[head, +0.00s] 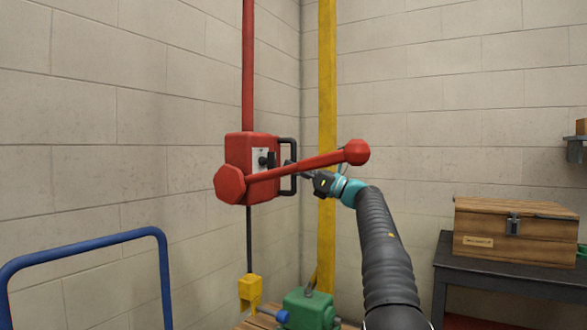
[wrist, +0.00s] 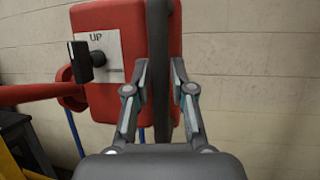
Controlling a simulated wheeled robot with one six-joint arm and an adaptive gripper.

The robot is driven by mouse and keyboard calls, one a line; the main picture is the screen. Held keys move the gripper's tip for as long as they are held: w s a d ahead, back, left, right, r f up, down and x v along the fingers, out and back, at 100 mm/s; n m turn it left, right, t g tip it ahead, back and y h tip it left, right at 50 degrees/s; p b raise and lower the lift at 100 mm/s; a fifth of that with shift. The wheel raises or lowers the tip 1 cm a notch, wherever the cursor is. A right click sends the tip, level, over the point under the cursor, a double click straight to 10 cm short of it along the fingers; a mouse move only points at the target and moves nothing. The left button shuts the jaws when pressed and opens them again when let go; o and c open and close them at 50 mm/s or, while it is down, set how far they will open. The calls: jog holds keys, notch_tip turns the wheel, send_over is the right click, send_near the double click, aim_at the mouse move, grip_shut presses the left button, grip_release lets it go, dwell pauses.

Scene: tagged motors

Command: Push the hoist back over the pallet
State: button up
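The red hoist (head: 236,152) hangs on a red upright in the head view, with a black handle (head: 287,144) on its right side. A dark line drops from it to a yellow hook block (head: 250,288). The wooden pallet (head: 262,321) shows only in part at the bottom edge, with a green motor (head: 308,310) on it. The hook block appears just left of the motor. In the wrist view my gripper (wrist: 160,66) has one finger on each side of the handle (wrist: 160,110), both tips against it. A black switch knob (wrist: 80,62) sits beside an "UP" label.
A red bar with knobbed ends (head: 310,163) crosses in front of the hoist. A yellow post (head: 327,95) stands behind my gripper. A blue rail (head: 85,246) is at lower left. A wooden chest (head: 490,234) sits on a dark table (head: 480,277) at right.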

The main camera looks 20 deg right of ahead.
jog(key=shift+o, duration=0.7)
jog(key=shift+a, duration=0.1)
jog(key=v, duration=1.2)
